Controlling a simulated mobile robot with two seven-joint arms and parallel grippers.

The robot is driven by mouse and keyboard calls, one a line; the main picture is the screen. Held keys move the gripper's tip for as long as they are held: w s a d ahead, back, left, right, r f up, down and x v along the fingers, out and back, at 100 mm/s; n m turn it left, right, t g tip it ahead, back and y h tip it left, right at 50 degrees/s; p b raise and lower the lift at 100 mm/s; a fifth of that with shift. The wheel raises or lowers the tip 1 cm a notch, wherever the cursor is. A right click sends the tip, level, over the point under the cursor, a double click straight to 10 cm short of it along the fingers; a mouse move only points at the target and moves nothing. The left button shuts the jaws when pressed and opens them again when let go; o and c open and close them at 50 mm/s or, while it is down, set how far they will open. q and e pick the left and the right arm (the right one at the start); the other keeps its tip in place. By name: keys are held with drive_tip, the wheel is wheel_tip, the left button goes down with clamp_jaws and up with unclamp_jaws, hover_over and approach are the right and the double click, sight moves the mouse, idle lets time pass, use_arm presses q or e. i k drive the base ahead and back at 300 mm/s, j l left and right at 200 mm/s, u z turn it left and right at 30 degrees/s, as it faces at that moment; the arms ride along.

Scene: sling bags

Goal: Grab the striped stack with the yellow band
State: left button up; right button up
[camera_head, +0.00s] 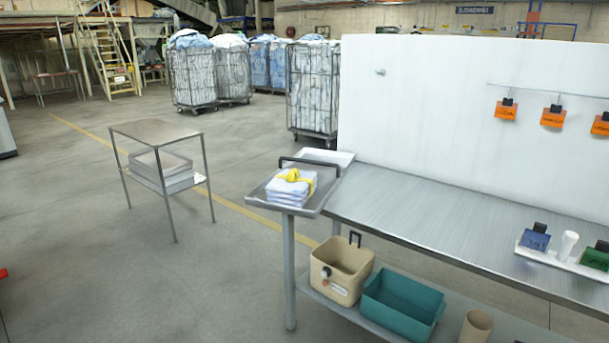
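A folded stack (284,191) of whitish-blue layers with a yellow band (297,177) over its top sits on a grey metal tray (257,194). The tray is at the left end of the metal workbench, and a dark bar handle (311,160) rises behind the stack. The layer edges look like thin stripes, but the pattern is too small to tell clearly. Neither of my grippers is in view.
The metal workbench (440,214) has a white back panel (430,110). A beige bin (340,265) and a teal bin (395,315) sit on its lower shelf. A small metal table (156,130) stands left; the floor between is clear. Caged carts (312,88) stand behind.

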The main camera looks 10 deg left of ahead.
sight(293, 188)
drive_tip(key=i+j+z, duration=0.2)
drive_tip(key=i+j, duration=0.15)
drive_tip(key=i, duration=0.2)
drive_tip(key=i+j+z, duration=0.25)
drive_tip(key=i+j, duration=0.2)
drive_tip(key=i, duration=0.1)
